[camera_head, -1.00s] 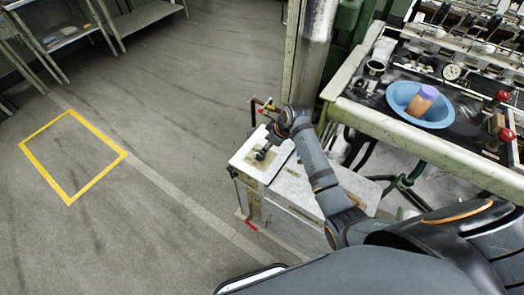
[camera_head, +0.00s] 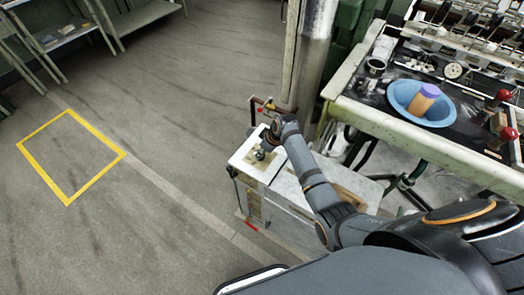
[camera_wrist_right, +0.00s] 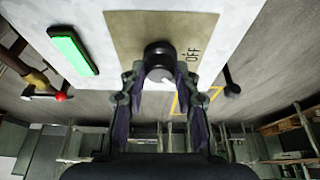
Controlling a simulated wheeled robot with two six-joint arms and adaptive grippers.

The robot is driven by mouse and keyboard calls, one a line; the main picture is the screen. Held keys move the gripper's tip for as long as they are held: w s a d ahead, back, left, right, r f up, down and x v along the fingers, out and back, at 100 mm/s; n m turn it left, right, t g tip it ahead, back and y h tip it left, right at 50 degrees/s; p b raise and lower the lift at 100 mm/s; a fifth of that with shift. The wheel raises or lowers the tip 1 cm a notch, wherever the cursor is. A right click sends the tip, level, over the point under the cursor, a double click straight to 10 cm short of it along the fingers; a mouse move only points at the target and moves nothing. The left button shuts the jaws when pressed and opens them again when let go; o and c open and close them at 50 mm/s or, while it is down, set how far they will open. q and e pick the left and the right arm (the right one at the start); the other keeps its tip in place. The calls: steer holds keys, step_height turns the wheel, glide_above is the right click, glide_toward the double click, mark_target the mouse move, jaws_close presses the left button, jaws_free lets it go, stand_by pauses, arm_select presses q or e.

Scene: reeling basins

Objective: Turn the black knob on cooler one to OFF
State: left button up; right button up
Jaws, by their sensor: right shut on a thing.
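The cooler (camera_head: 285,195) is a pale box with a white top, low in front of the machine bench in the head view. A tan plate (camera_wrist_right: 128,28) on its top carries the black knob (camera_wrist_right: 158,58) and the printed word OFF, to the right of the knob in the wrist view. My right gripper (camera_wrist_right: 160,76) has one finger on each side of the knob and is shut on it. A small pale mark shows on the knob's near side, between the fingertips. In the head view, the right gripper (camera_head: 261,153) is small and largely covers the knob. My left gripper is out of view.
A lit green indicator (camera_wrist_right: 73,51) sits left of the plate. A pipe with a red part (camera_head: 263,108) stands behind the cooler. The bench with a blue basin (camera_head: 410,108) is to the right. Open floor with a yellow outline (camera_head: 117,160) lies left.

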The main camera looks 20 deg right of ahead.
jaws_close()
steer(key=shift+n, duration=0.3)
steer(key=shift+w+d+n+p, duration=0.1)
steer(key=shift+n+p, duration=0.2)
steer(key=shift+n, duration=0.3)
steer(key=shift+n+g+y, duration=0.4)
steer(key=shift+n+y, duration=0.1)
steer(key=shift+n, duration=0.3)
steer(key=shift+w+n+g+b, duration=0.15)
steer(key=shift+n+g+b, duration=0.25)
steer(key=shift+n, duration=0.8)
steer(key=shift+w+d+n+g+y+b, duration=0.1)
steer(key=shift+n+g+y+b, duration=0.45)
steer(key=shift+n, duration=0.95)
